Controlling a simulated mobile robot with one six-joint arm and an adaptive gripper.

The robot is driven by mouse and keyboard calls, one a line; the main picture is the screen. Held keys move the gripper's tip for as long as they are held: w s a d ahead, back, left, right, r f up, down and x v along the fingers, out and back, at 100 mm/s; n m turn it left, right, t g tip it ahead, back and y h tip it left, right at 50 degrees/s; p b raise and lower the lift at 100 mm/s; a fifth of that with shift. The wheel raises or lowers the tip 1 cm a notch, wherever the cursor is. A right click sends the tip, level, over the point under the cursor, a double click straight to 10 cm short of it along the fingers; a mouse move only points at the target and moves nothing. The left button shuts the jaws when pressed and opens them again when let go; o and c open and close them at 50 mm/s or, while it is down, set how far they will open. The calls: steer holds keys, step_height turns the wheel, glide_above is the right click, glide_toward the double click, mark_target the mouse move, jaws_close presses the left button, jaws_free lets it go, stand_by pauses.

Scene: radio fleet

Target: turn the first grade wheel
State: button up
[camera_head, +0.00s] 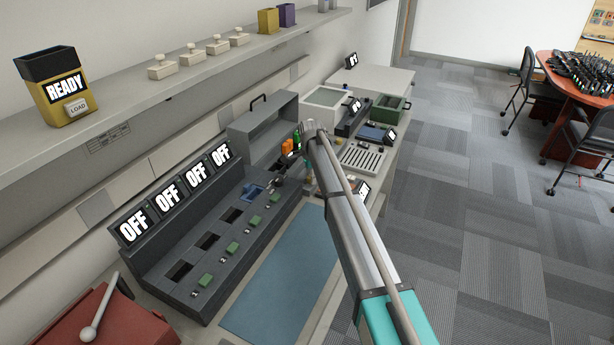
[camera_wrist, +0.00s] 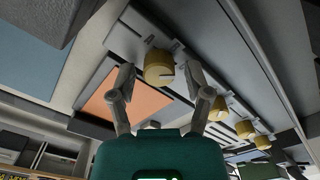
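Several yellow wheels stand in a row on a grey panel in the wrist view. The largest and nearest, which I take as the first grade wheel (camera_wrist: 158,66), is a notched yellow cylinder. My gripper (camera_wrist: 161,68) has its two grey fingers spread on either side of this wheel. A gap shows between the wheel and the left finger; the right finger is close to its edge, and I cannot tell whether it touches. In the head view the wheels cannot be made out, and my arm hides much of the area around the gripper.
A grey console with several OFF displays (camera_head: 167,200) stands left of my arm, beside a blue mat (camera_head: 284,280). A shelf above holds a yellow READY box (camera_head: 59,97). An orange panel (camera_wrist: 124,105) lies beyond my fingers. Open carpet is to the right.

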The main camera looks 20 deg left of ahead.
jaws_close()
steer(key=shift+w+a, duration=0.1)
steer(key=shift+a, duration=0.2)
steer(key=shift+d+r, duration=0.1)
steer(key=shift+d, duration=0.15)
steer(key=shift+d, duration=0.15)
stand_by(0.6)
steer(key=shift+o, duration=0.8)
jaws_free()
steer(key=shift+w, duration=0.15)
steer(key=shift+o, duration=0.8)
steer(key=shift+s, duration=0.2)
